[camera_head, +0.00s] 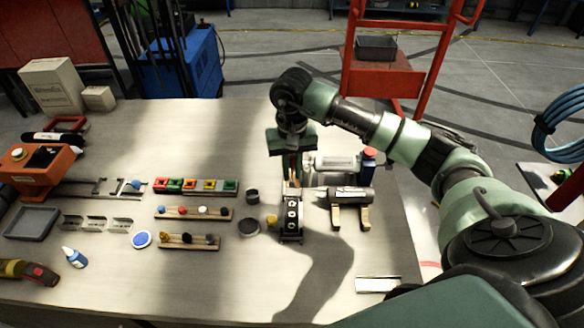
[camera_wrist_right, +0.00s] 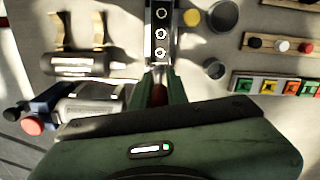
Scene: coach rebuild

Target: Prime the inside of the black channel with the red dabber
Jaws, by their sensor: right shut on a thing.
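My right gripper (camera_head: 292,168) points down behind the far end of the black channel (camera_head: 291,233). In the wrist view, its fingers (camera_wrist_right: 160,88) are shut on a narrow red thing (camera_wrist_right: 159,95), likely the red dabber; its tip is hard to make out. The black channel (camera_wrist_right: 161,16) also shows in the wrist view, with several bright round fittings along it, just beyond the fingertips. I cannot tell whether the red thing touches it. My left gripper is out of view.
A dark cylinder (camera_head: 350,194) on wooden cradles stands just right of the channel. Round dark pots (camera_head: 249,227) and a yellow cap (camera_head: 272,221) stand to its left. Racks with coloured knobs (camera_head: 194,213) and coloured square blocks (camera_head: 196,187) lie farther left. The table's front is mostly clear.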

